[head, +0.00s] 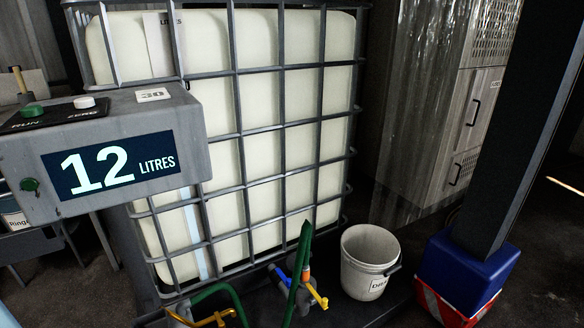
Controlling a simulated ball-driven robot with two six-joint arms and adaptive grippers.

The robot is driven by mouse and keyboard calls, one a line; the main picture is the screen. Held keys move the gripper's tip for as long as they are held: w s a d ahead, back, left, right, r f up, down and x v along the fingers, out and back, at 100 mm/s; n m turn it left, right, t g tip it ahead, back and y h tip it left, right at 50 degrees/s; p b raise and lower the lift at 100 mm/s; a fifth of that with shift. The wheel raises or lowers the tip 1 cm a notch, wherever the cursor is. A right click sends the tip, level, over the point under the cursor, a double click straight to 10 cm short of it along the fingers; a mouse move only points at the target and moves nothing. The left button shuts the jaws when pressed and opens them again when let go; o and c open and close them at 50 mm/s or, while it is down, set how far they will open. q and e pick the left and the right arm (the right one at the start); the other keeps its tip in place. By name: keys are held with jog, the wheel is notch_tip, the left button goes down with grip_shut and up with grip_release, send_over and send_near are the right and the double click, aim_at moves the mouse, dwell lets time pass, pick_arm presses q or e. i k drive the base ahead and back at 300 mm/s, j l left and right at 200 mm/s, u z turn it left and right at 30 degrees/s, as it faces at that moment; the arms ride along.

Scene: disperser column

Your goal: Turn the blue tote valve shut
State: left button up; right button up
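A white tote (262,130) in a grey cage stands in the middle of the head view. At its foot is a small valve with blue parts (282,275), partly hidden behind a green hose (301,262). The lever's exact link to the blue body is hard to make out. Neither of my grippers shows in this view.
A grey meter box (190,138) reads "12 LITRES" at the left front. A second yellow fitting (212,318) with a green hose sits at the bottom edge. A white bucket (368,262) stands right of the valve. A blue-and-red block (462,270) surrounds a dark post.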

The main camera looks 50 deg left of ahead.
aim_at(283, 276)
jog(key=i+l+u, duration=0.1)
jog(key=i+u, duration=0.15)
jog(key=u, duration=0.2)
jog(key=i+l+u, duration=0.2)
jog(key=u, duration=0.25)
jog(key=i+l+u, duration=0.3)
jog(key=u, duration=0.15)
jog(key=i+l+u, duration=0.15)
jog(key=l+u, duration=0.25)
jog(key=i+l+u, duration=0.15)
jog(key=l+u, duration=0.15)
jog(key=u, duration=0.15)
jog(key=l+u, duration=1.2)
jog(key=l, duration=0.2)
jog(key=l+u, duration=0.35)
jog(key=k+l, duration=0.05)
jog(key=l, duration=0.05)
